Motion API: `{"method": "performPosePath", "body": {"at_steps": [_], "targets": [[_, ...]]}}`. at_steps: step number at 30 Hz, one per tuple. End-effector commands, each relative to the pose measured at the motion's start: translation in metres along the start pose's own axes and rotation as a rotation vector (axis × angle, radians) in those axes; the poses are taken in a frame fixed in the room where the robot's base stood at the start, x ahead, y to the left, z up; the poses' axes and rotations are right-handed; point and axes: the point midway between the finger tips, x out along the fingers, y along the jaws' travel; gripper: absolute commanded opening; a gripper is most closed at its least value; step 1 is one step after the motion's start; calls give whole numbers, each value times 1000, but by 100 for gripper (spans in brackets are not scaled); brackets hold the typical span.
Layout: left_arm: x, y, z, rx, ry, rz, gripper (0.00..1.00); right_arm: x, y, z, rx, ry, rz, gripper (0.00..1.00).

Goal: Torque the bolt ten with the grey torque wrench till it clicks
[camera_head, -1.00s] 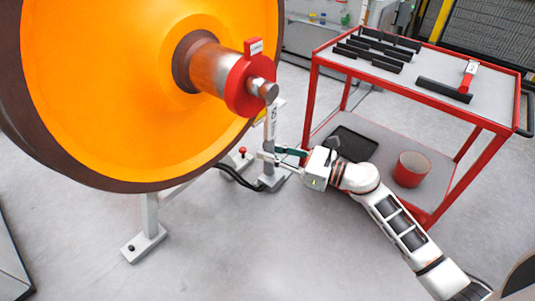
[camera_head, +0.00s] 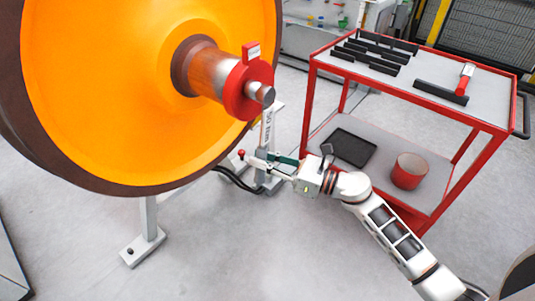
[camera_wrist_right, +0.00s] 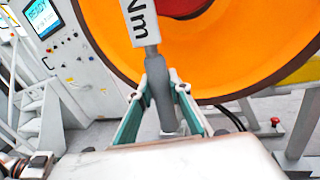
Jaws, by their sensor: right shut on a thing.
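The grey torque wrench (camera_head: 266,130) stands nearly upright, with a white label along its shaft; the label (camera_wrist_right: 140,20) reads "Nm" in the right wrist view. My right gripper (camera_head: 268,166) is shut on its grey handle (camera_wrist_right: 160,90), whose lower end runs down between the fingers. The wrench's upper end is close to the metal stub (camera_head: 260,91) at the middle of the red hub ring (camera_head: 240,95). I cannot tell whether it is seated on a bolt. Bolt ten cannot be singled out. My left gripper is not in view.
The large orange wheel (camera_head: 110,90) fills the left. A red trolley (camera_head: 410,105) at right carries black bars and a red-handled tool (camera_head: 465,79), with a black tray (camera_head: 349,147) and red bin (camera_head: 409,171) below.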

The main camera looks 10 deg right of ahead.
Motion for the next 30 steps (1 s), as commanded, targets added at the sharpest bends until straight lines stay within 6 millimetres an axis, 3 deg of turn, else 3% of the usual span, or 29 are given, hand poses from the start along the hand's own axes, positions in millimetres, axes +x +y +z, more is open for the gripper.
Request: {"method": "performPosePath", "body": {"at_steps": [6, 17, 30], "targets": [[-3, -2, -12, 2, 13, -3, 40, 5, 17, 4, 89, -29, -1, 0], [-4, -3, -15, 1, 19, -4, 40, 6, 20, 3, 102, -32, -1, 0], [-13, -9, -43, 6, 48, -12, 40, 16, 57, 12, 304, -87, -3, 0]]}}
